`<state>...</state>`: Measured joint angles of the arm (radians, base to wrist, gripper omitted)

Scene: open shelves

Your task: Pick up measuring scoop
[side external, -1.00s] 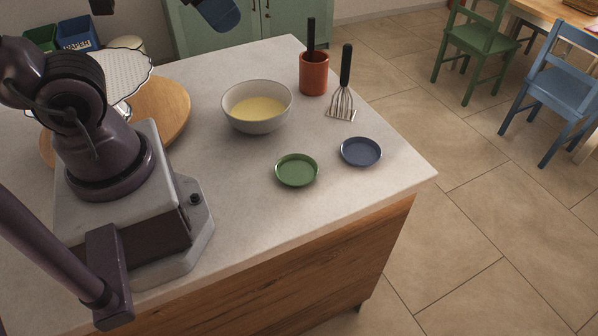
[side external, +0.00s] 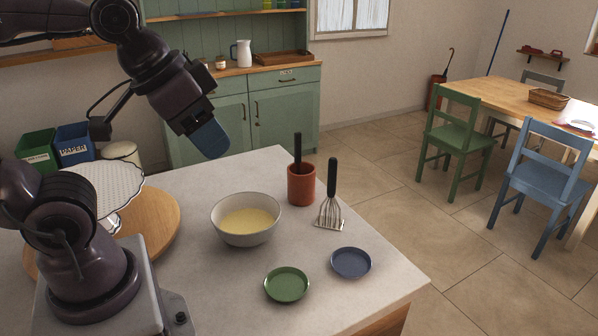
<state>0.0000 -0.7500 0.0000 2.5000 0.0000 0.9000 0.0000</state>
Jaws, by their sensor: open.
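I cannot pick out a measuring scoop for certain. A black handle (side external: 297,148) stands up from a terracotta-red pot (side external: 301,186) on the counter, and its lower end is hidden inside the pot. My gripper (side external: 211,139), with blue fingers, is in the air at the upper left of the pot in the picture, above the far side of the counter. It is open, with nothing visible in it, and it is apart from everything on the counter.
A grey bowl (side external: 226,232) of yellow liquid stands left of the pot. A black-handled masher (side external: 331,205) stands right of it. A green plate (side external: 287,285) and a blue plate (side external: 351,263) lie nearer. A round wooden board (side external: 160,222) with a scalloped white stand (side external: 112,182) is left.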

